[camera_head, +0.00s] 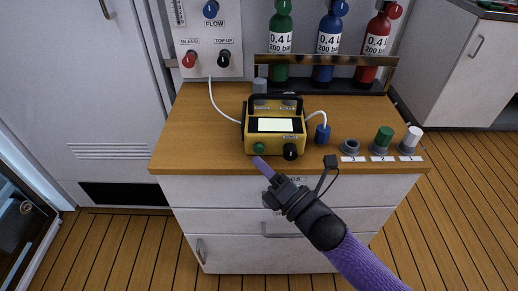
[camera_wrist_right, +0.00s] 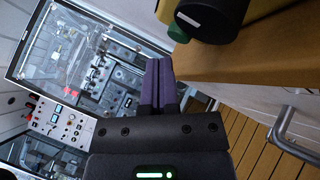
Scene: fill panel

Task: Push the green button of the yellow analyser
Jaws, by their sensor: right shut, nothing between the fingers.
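The yellow analyser (camera_head: 275,127) stands on the wooden counter near its front edge, with a lit screen and a black handle. Its green button (camera_head: 258,148) is at the lower left of its front, beside a black knob (camera_head: 290,151). My right gripper (camera_head: 259,161) is shut and empty, its purple fingertips just below and in front of the green button; I cannot tell if they touch. In the right wrist view the shut fingers (camera_wrist_right: 159,85) point up towards the green button (camera_wrist_right: 177,32), with the black knob (camera_wrist_right: 205,17) beside it. My left gripper is not in view.
The wooden counter (camera_head: 200,125) has free room left of the analyser. Green, blue and red bottles (camera_head: 328,45) stand behind it. A blue fitting (camera_head: 323,133) on a hose and several capped sockets (camera_head: 384,142) are to the right. A flow panel (camera_head: 210,40) hangs behind.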

